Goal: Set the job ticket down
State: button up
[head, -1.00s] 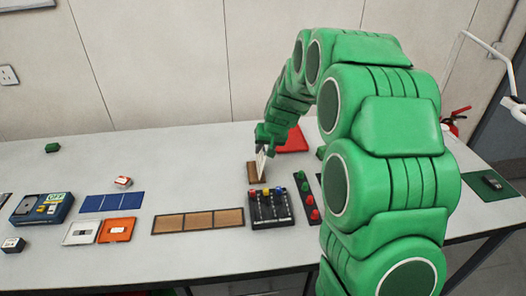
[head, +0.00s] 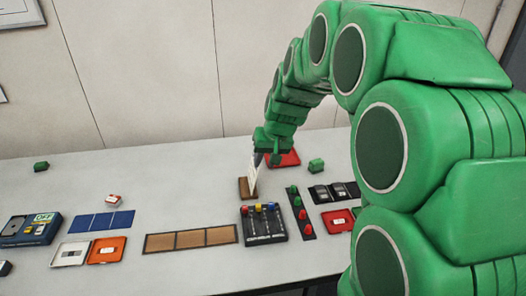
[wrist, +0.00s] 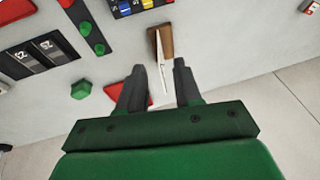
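The job ticket is a thin white card (head: 253,174) standing on edge at a small brown block (head: 244,188) on the table. In the wrist view the card (wrist: 161,64) shows nearly edge-on, with one end over the brown block (wrist: 166,42). Whether it sits fully in a slot is too small to tell. My gripper (head: 259,160) is just above and behind the card in the head view. In the wrist view my gripper (wrist: 159,66) has its two dark fingers apart, one on each side of the card, with a visible gap to both.
A black box with coloured knobs (head: 263,224) stands in front of the block, beside a strip of green and red buttons (head: 301,214). A red tray (head: 284,159) and a green block (head: 316,165) are close behind. Brown mats (head: 190,239) lie to the left.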

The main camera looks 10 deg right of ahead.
jog(key=s+d+g+h, duration=0.2)
jog(key=s+g, duration=0.3)
jog(key=s, duration=3.3)
jog(key=shift+s+d+r, duration=0.3)
jog(key=shift+d+r, duration=0.15)
jog(key=shift+d, duration=0.1)
